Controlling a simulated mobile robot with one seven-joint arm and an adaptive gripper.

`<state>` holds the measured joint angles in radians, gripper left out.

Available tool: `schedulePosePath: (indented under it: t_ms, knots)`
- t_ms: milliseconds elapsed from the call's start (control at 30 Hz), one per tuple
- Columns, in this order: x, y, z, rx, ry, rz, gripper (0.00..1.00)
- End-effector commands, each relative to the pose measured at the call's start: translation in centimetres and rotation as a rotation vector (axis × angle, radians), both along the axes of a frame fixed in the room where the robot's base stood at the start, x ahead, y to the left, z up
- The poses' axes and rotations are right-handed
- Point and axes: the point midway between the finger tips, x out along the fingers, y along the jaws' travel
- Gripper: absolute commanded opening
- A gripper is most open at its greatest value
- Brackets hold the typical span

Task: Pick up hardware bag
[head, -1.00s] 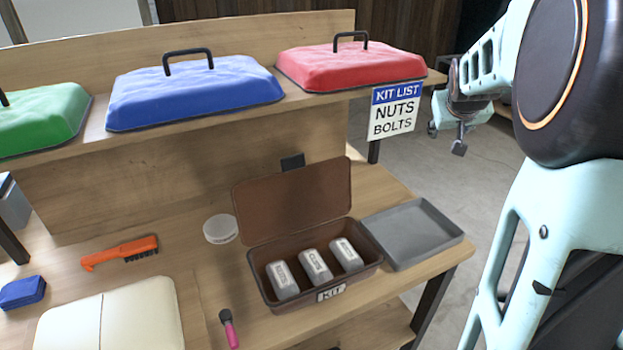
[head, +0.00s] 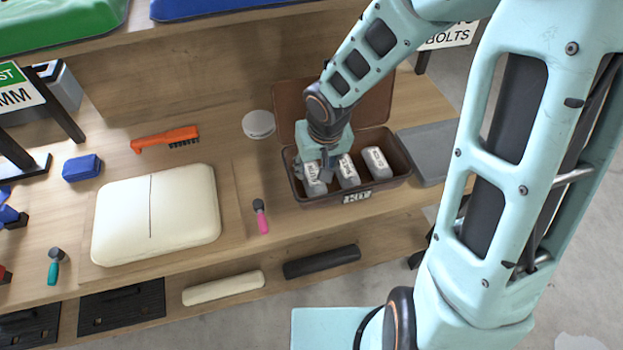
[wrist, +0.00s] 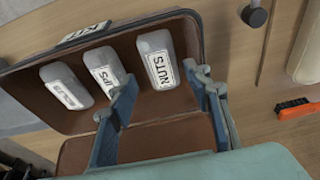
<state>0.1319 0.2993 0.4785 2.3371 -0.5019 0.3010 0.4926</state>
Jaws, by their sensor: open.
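Three grey-white hardware bags stand in a row in the open brown kit box (head: 330,200). In the wrist view they are the bag labelled NUTS (wrist: 157,58), a middle bag whose label ends in "PS" (wrist: 103,70), and one whose label seems to read BOLTS (wrist: 66,86). My gripper (wrist: 163,85) is open and empty, with one finger on either side of the NUTS bag's near end. In the head view my gripper (head: 325,165) is over the left bag (head: 311,180) and partly hides it. I cannot tell whether the fingers touch it.
The box's raised lid (head: 376,103) stands behind. A grey tray (head: 428,150) is to the right, a round white container (head: 258,124) to the left. A pink-handled brush (head: 261,218), an orange brush (head: 165,138) and a cream case (head: 155,215) lie on the bench. The shelf overhangs behind.

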Motion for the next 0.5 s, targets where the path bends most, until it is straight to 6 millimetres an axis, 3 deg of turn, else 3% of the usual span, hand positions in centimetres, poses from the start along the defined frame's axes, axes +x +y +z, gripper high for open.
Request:
schedulePosePath:
  t_ms: [33, 267, 500]
  knots:
    - [0.2, 0.1, -1.2, 0.0, 0.002, 0.001, 0.45]
    - [0.8, 0.3, -2.6, 0.0, -0.001, 0.002, 0.45]
    - [2.2, 0.6, -5.4, -0.001, 0.001, 0.001, 0.45]
